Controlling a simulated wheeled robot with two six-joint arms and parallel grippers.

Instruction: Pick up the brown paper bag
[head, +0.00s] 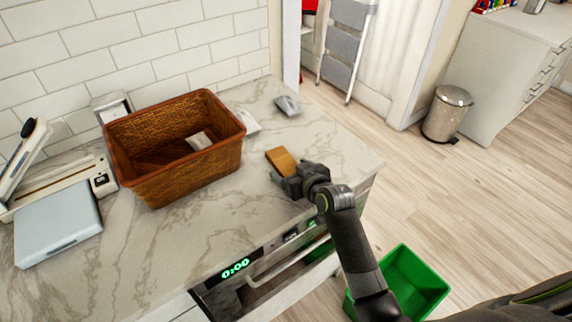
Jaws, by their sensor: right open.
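The brown paper bag (280,159) shows as a small tan-brown block on the marble counter, right of the wicker basket. My right gripper (286,177) is at its near side, low over the counter, with its arm reaching in from the lower right. The gripper is open. Its fingers hide the near end of the bag, and I cannot tell whether they touch it or stand around it. My left gripper is out of view.
A brown wicker basket (158,184) stands on the counter (235,213) to the left, with a pale item inside. Small grey-white packets (288,106) lie behind the bag. A paper trimmer and grey box (58,226) are far left. A green bin (418,283) stands below.

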